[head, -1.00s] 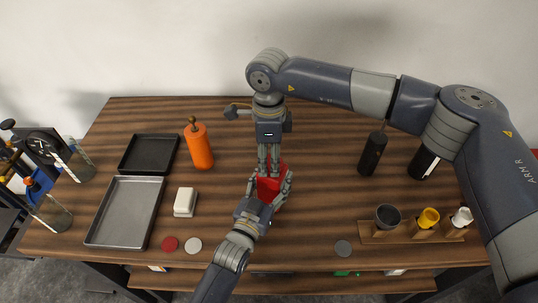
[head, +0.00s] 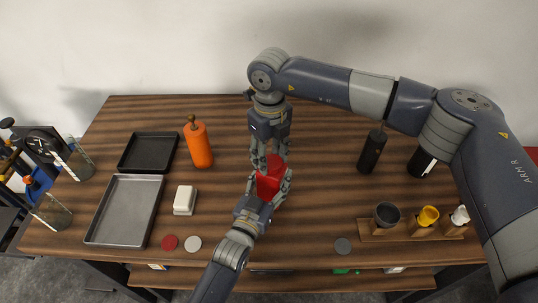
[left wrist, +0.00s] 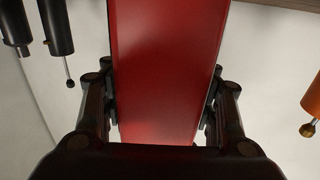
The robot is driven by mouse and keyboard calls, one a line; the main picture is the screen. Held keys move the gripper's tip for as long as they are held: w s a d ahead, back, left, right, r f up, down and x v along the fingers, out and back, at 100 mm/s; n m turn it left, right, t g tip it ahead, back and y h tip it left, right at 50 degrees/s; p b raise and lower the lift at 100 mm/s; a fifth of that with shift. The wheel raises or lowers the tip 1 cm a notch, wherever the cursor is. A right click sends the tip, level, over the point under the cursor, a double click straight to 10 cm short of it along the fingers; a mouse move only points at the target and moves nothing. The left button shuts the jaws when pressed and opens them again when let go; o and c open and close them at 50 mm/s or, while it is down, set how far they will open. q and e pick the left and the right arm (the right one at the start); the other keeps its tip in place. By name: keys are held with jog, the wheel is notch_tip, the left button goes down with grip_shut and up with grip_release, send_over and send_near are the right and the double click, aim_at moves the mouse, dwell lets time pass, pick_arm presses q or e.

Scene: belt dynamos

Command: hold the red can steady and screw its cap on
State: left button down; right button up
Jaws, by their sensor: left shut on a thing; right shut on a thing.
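The red can (head: 268,186) stands near the middle of the table in the head view. My left gripper (head: 267,188) is shut around its body from the front. In the left wrist view the can (left wrist: 165,75) fills the space between the two fingers. My right gripper (head: 270,163) points down from above, with its fingers closed at the can's top. The cap is hidden between those fingers, so I cannot see how it sits on the can.
An orange bottle (head: 200,146), a white block (head: 185,200), a dark tray (head: 124,166) and a grey tray (head: 92,238) are on the left. A black bottle (head: 372,152) and a wooden rack (head: 375,238) with cups are on the right. Discs lie near the front edge.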

jog(key=m, duration=0.3)
jog(key=shift+w+d, duration=0.1)
jog(key=m, duration=0.5)
jog(key=shift+d, duration=0.15)
jog(key=m, duration=0.6)
jog(key=shift+d+m, duration=0.2)
jog(key=shift+m, duration=0.1)
jog(key=m, duration=0.4)
jog(key=shift+d+m, duration=0.15)
jog(key=shift+m, duration=0.15)
jog(key=m, duration=0.3)
jog(key=shift+s, duration=0.25)
jog(key=m, duration=0.6)
jog(key=shift+s+m, duration=0.2)
jog(key=shift+m, duration=0.2)
jog(key=shift+d, duration=0.1)
jog(key=o, duration=0.9)
jog(key=shift+c, duration=0.2)
